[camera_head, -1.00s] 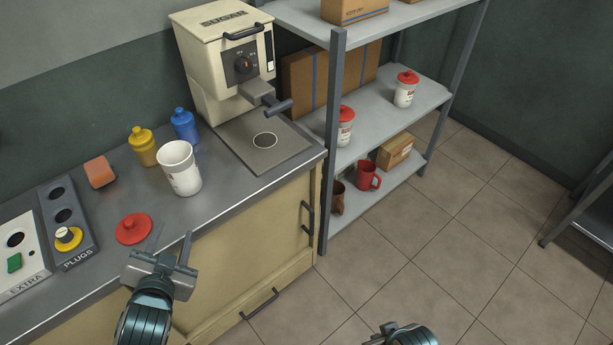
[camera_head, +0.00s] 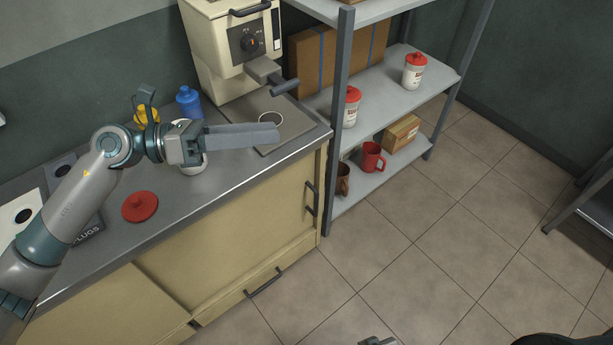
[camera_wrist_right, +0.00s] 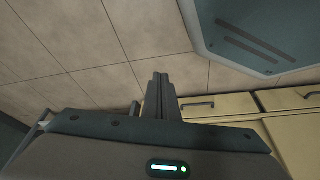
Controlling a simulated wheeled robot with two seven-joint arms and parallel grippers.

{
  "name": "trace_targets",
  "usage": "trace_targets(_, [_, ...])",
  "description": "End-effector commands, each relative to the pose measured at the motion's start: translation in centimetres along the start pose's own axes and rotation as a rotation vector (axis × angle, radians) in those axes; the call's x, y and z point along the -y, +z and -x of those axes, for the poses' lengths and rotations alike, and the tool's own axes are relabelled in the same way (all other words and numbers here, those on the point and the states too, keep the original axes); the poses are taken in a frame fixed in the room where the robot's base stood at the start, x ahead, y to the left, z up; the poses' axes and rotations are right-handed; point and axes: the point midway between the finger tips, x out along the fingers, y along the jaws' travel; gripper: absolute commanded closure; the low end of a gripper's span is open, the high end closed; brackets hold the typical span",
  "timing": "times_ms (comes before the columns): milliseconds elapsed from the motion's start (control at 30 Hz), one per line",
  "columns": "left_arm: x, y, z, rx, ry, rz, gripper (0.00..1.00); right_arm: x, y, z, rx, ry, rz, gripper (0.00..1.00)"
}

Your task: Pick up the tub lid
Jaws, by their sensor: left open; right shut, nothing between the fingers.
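The tub lid (camera_head: 139,207), a round red disc with a small knob, lies flat on the grey counter near its front edge in the head view. My left gripper (camera_head: 276,133) is open and empty, up and to the right of the lid, and apart from it. Its fingers point right and overlap in this view. The white tub (camera_head: 193,168) stands mostly hidden behind this gripper. My right gripper (camera_wrist_right: 160,88) is shut and empty in the right wrist view, over the floor and away from the counter. Only a bit of it shows at the head view's bottom edge.
A yellow bottle (camera_head: 147,115) and a blue bottle (camera_head: 189,103) stand behind my left arm. The sugar machine (camera_head: 235,50) is at the counter's back. A shelf rack (camera_head: 400,95) with red-lidded tubs stands at right. Counter right of the lid is clear.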

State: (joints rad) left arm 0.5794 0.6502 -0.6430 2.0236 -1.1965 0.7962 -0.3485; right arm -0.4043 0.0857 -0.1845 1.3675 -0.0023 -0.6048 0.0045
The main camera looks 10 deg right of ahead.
Motion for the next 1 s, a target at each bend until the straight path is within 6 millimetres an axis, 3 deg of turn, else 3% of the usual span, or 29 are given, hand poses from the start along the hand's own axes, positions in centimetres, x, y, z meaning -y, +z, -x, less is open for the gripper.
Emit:
trace_targets(167, [-4.0, -3.4, 4.3, -0.393, 0.111, -0.197, 0.59, 0.3, 3.0, -2.5, -0.001, -0.005, 0.004, 1.0])
trace_targets(300, [-7.6, -4.8, 10.6, -0.703, 0.226, -0.292, 0.59, 0.6, 5.3, -4.0, -0.005, -0.008, 0.008, 1.0])
trace_targets(500, [-10.8, -4.1, 22.4, -1.109, 0.41, -0.32, 0.59, 0.9, 8.5, -5.6, -0.011, -0.013, 0.014, 1.0])
trace_targets(600, [-11.1, -3.0, 27.4, -1.254, 0.485, -0.296, 0.59, 1.0, 9.7, -6.0, -0.014, -0.015, 0.016, 1.0])
trace_targets(700, [-10.8, -2.2, 30.8, -1.349, 0.535, -0.269, 0.59, 1.0, 10.5, -6.3, -0.017, -0.016, 0.017, 1.0])
trace_targets(833, [-10.6, -1.7, 32.9, -1.405, 0.563, -0.247, 0.59, 1.0, 11.0, -6.4, -0.02, -0.017, 0.018, 1.0])
trace_targets(1000, [-10.5, -1.7, 33.1, -1.411, 0.566, -0.244, 0.59, 1.0, 11.0, -6.4, -0.02, -0.017, 0.018, 1.0])
